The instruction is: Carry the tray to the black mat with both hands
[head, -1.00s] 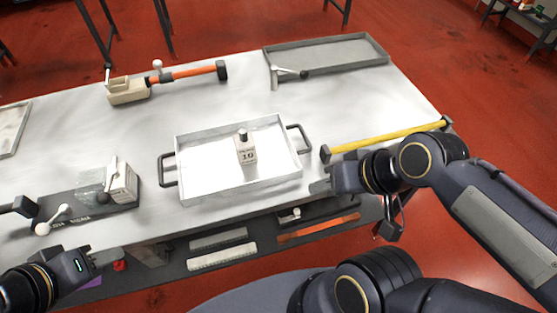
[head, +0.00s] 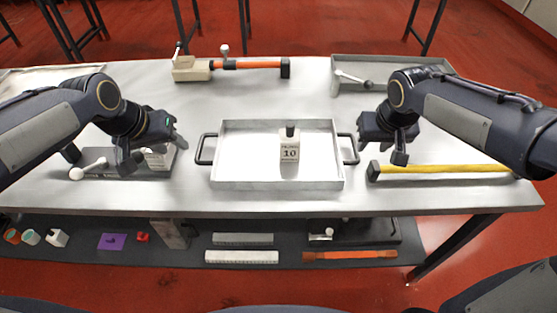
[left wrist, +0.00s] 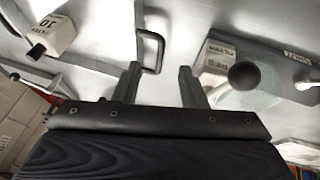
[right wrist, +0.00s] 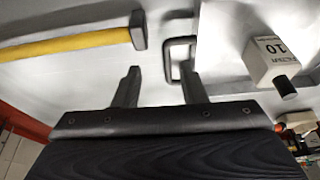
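The silver tray (head: 262,184) lies flat on the table, with a dark looped handle at each end. A white block (head: 289,152) marked 10, with a black top, stands inside it. My left gripper (head: 179,141) is open and empty, left of the tray's left handle (head: 205,149); that handle shows ahead of its fingers in the left wrist view (left wrist: 151,50). My right gripper (head: 366,139) is open and empty, close to the right handle (head: 350,149), which lies ahead of its fingers in the right wrist view (right wrist: 180,60). I cannot clearly identify the black mat.
A dark plate with a white-knobbed lever (head: 95,170) lies under my left arm. A yellow-handled tool (head: 445,169) lies right of the tray. An orange-handled tool (head: 250,65) and a grey tray (head: 345,88) lie at the back. A dark lower shelf (head: 185,252) holds small items.

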